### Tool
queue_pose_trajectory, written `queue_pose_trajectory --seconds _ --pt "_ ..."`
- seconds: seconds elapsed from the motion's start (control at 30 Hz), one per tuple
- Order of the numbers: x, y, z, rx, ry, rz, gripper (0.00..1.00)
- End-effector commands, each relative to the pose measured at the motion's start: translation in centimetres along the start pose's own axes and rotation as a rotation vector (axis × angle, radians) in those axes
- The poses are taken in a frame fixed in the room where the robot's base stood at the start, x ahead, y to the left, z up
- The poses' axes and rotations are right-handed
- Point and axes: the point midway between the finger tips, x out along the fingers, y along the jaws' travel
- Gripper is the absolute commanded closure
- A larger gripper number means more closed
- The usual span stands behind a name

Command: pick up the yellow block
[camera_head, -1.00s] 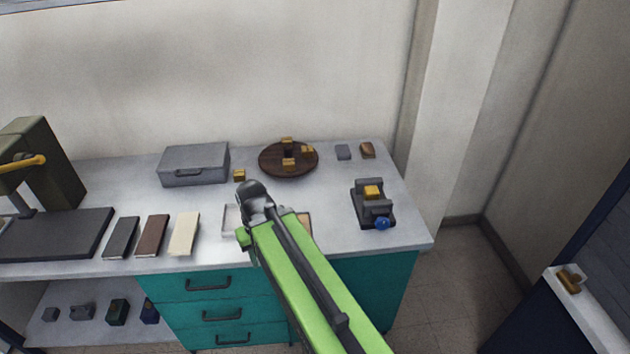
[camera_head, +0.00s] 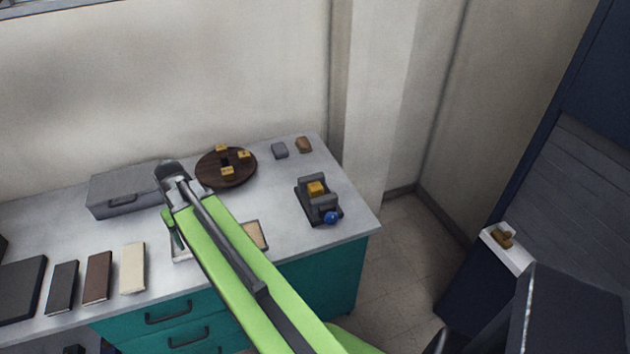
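Several yellow blocks are in view. Small yellow blocks (camera_head: 228,171) sit on a round dark wooden board (camera_head: 211,180) at the back of the bench. Another yellow block (camera_head: 316,188) sits in a dark grey holder (camera_head: 332,206) with a blue knob, near the bench's right end. I cannot tell which one the task means. My green arm reaches from the lower right over the bench, its dark joint in front of the grey case. The part beyond that joint hangs down, mostly hidden, and I cannot make out the gripper's fingers.
A grey case (camera_head: 112,195) stands at the back left. Flat dark, brown and cream pieces (camera_head: 133,268) lie at the front left. A shallow tray (camera_head: 254,235) lies partly under my arm. Grey and brown blocks (camera_head: 304,145) sit at the back right. A white ledge (camera_head: 509,251) stands at right.

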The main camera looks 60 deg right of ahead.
Motion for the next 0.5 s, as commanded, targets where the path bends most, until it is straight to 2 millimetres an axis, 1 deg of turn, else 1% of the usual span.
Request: queue_pose_trajectory --seconds 0.03,0.07,0.1,0.17,0.2,0.27,0.3,0.4,0.5 --pt "-3.5 5.9 -1.0 0.068 0.011 0.002 0.29" --pt "-4.5 9.0 -1.0 0.099 0.017 0.003 0.29" --pt "-5.7 13.3 -0.8 0.142 0.025 0.006 0.29" --pt "-7.6 19.6 0.1 0.203 0.038 0.011 0.29" --pt "-8.7 23.5 1.0 0.242 0.047 0.015 0.29" --pt "-10.2 28.9 2.8 0.295 0.057 0.021 0.29" --pt "-11.1 32.0 4.1 0.327 0.063 0.026 0.29" --pt "-12.6 37.9 7.0 0.385 0.076 0.035 0.29" --pt "-13.3 41.1 9.1 0.418 0.083 0.042 0.29"
